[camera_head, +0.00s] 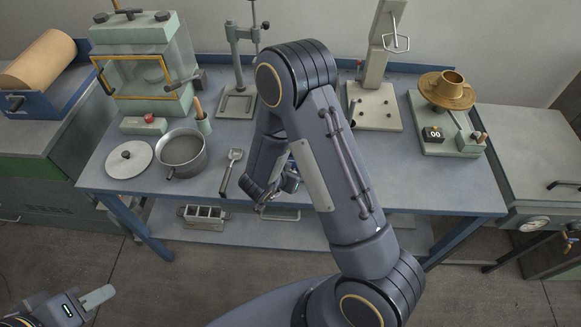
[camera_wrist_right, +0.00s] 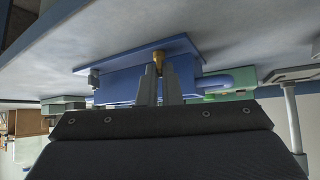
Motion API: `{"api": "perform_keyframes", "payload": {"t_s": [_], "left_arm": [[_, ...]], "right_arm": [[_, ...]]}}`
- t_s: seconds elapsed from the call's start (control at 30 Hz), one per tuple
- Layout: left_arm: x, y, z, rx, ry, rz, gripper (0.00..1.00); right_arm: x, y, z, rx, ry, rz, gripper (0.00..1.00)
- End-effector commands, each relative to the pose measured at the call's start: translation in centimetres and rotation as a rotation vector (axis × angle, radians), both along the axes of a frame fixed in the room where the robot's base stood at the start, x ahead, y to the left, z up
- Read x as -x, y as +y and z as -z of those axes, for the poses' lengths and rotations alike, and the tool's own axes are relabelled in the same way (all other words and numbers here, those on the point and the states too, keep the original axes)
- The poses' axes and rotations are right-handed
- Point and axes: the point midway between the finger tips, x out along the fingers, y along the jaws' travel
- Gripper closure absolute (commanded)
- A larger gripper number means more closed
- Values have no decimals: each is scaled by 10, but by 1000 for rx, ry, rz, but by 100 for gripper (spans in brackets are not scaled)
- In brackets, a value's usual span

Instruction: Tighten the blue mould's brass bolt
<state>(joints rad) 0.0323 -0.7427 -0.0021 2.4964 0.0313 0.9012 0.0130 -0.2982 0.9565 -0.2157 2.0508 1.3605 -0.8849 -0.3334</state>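The blue mould (camera_wrist_right: 125,86) sits on the bench, mostly hidden behind my right arm in the head view, where a bit of blue shows by the gripper. In the right wrist view the brass bolt (camera_wrist_right: 157,61) stands between the two fingertips of my right gripper (camera_wrist_right: 159,70). The fingers are close together, one on each side of the bolt, and look shut on it. In the head view my right gripper (camera_head: 270,190) is low over the bench. My left gripper (camera_head: 97,297) is at the bottom left, off the bench; one pale finger shows, so its opening is unclear.
Left on the bench are a pot (camera_head: 183,152), a round lid (camera_head: 128,159), a scoop (camera_head: 233,157) and a glass-fronted press (camera_head: 145,75). A stand (camera_head: 240,100) is behind. My right arm covers the middle.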

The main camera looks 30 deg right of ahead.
Motion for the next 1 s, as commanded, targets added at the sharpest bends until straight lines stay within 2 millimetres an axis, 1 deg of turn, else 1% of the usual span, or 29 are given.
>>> {"api": "perform_keyframes", "payload": {"t_s": [0.03, 0.23, 0.77, 0.8, 0.87, 1.0], "left_arm": [[0, 0, -7, 0, 0, 0, 68], [0, 0, -14, 0, 0, 0, 68], [0, 0, -16, 0, 0, 0, 68], [0, 0, -16, 0, 0, 0, 68], [0, 0, -16, 0, 0, 0, 68], [0, 0, -16, 0, 0, 0, 68]], "right_arm": [[-1, 0, -3, 0, 1, 22, 100], [-1, 1, -1, -1, 2, 84, 100], [-2, 1, 1, -3, 1, 108, 100], [-2, 1, 1, -3, 2, 107, 93], [-2, 1, 1, -3, 2, 107, 86], [-2, 1, 1, -2, 1, 107, 86]]}}
